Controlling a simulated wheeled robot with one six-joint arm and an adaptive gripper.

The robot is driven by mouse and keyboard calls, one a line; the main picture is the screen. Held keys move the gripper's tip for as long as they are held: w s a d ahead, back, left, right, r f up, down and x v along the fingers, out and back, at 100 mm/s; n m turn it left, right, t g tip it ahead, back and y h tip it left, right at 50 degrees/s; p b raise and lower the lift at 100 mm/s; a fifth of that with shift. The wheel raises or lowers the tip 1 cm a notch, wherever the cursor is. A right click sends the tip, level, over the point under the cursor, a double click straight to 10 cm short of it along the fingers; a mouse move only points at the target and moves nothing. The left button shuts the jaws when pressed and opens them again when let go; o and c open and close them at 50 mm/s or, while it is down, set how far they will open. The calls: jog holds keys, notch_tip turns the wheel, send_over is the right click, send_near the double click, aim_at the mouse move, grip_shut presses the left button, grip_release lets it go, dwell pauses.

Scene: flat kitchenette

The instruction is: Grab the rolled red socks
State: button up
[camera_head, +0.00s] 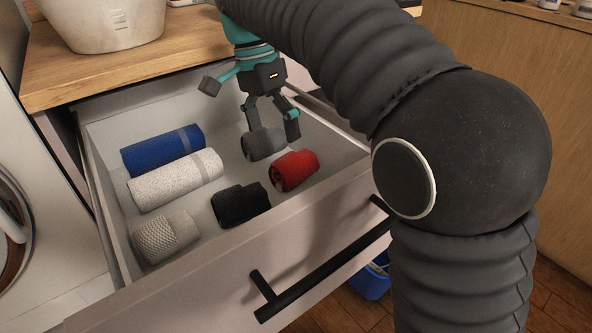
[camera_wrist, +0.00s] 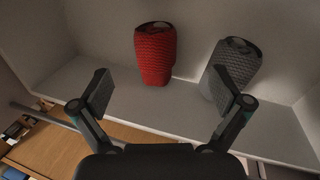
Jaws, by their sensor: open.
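The rolled red socks (camera_head: 295,170) lie in the open drawer, near its front right. In the wrist view the red roll (camera_wrist: 155,54) lies ahead of the fingers, left of centre, between the lines of the two fingers. My gripper (camera_head: 272,122) is open and empty, pointing down over the right back part of the drawer. It is behind the red socks and close to a grey sock roll (camera_head: 262,143). In the wrist view my gripper (camera_wrist: 166,92) shows its two fingers spread, with the right finger overlapping the grey roll (camera_wrist: 237,62). I cannot tell whether it touches.
The drawer (camera_head: 110,98) also holds a blue roll (camera_head: 163,150), a white speckled roll (camera_head: 175,180), a beige knitted roll (camera_head: 166,236) and a black roll (camera_head: 240,205). Its front wall carries a black handle (camera_head: 325,268). A wooden counter (camera_head: 110,62) with a pale basket (camera_head: 105,22) stands behind.

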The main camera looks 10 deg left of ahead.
aim_at(283, 160)
jog(key=x, duration=0.3)
jog(key=shift+d+f+b, duration=0.1)
jog(key=shift+f+b, duration=0.2)
jog(key=shift+f, duration=0.1)
jog(key=shift+d+b+x, duration=0.15)
jog(key=shift+b+x, duration=0.2)
jog(key=shift+x, duration=0.95)
jog(key=shift+d+b+x, duration=0.1)
jog(key=shift+b+x, duration=0.2)
jog(key=shift+x, duration=1.05)
jog(key=shift+s+r, duration=0.1)
jog(key=shift+s, duration=0.05)
jog(key=shift+c, duration=0.3)
jog(key=c, duration=1.1)
